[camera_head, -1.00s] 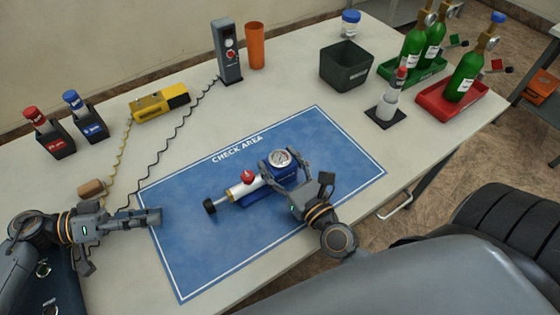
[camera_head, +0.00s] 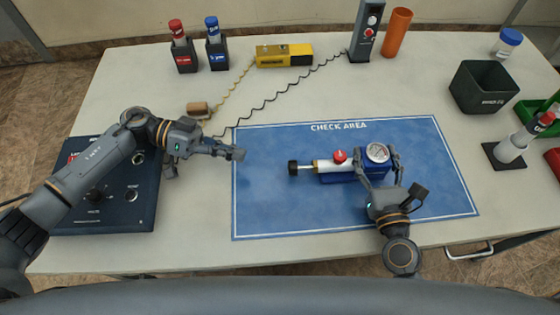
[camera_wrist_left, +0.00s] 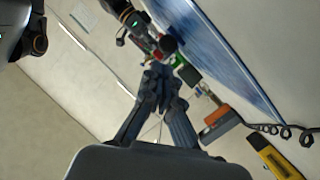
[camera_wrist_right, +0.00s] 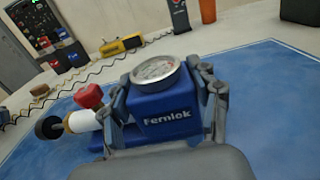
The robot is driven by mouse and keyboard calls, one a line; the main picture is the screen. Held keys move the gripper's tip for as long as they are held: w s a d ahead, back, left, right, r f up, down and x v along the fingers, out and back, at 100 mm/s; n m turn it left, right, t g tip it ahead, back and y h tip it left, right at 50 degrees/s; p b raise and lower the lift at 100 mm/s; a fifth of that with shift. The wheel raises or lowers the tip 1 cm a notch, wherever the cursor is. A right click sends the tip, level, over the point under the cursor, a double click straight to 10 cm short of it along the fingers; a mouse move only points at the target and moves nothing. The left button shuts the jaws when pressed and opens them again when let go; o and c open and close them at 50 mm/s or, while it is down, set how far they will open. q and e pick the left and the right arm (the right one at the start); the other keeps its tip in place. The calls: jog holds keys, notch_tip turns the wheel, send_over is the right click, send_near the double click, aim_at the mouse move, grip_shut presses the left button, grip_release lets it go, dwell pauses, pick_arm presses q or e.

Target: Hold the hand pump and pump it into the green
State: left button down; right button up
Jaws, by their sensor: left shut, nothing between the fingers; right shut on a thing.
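The hand pump (camera_head: 335,172) lies on the blue check area mat (camera_head: 270,215). It has a blue body marked "Fernlok" (camera_wrist_right: 168,122), a round gauge (camera_head: 377,152), a red knob (camera_head: 340,156), a white barrel and a black plunger handle (camera_head: 293,168) pointing left. The gauge's needle and any green band are too small to read. My right gripper (camera_head: 378,175) is shut on the blue body, with a finger on either side in the right wrist view. My left gripper (camera_head: 238,153) is shut and empty at the mat's left edge, left of and apart from the plunger handle.
A dark control panel (camera_head: 140,205) lies under my left arm. A tan cylinder (camera_head: 198,109) with a coiled cord, a yellow device (camera_head: 284,55), red and blue bottles, a grey post (camera_head: 364,35), an orange cup (camera_head: 397,32) and a dark bin (camera_head: 482,87) stand around the mat.

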aim_at(292, 168)
pick_arm(q)
jog(key=r+m, duration=0.1)
jog(key=m, duration=0.2)
jog(key=s+a+r+m, duration=0.1)
jog(key=m, duration=0.2)
jog(key=s+r+m, duration=0.1)
jog(key=m, duration=0.2)
jog(key=shift+a+g+h, duration=0.3)
jog(key=shift+a+h, duration=0.05)
jog(key=shift+h, duration=0.05)
jog(key=m+t, duration=0.1)
jog(key=m, duration=0.1)
jog(key=a+f+m+t, duration=0.1)
jog(key=m, duration=0.2)
jog(key=s+m, duration=0.1)
jog(key=m, duration=0.1)
jog(key=shift+a+f+m+t+y, duration=0.15)
jog(key=shift+a+m+t+y, duration=0.15)
jog(key=shift+a+t, duration=0.1)
jog(key=m+t, duration=0.1)
jog(key=m, duration=0.1)
jog(key=a+f+m+t+y, duration=0.1)
jog(key=m, duration=0.1)
jog(key=shift+w+a+f, duration=0.1)
jog(key=shift+f, duration=0.05)
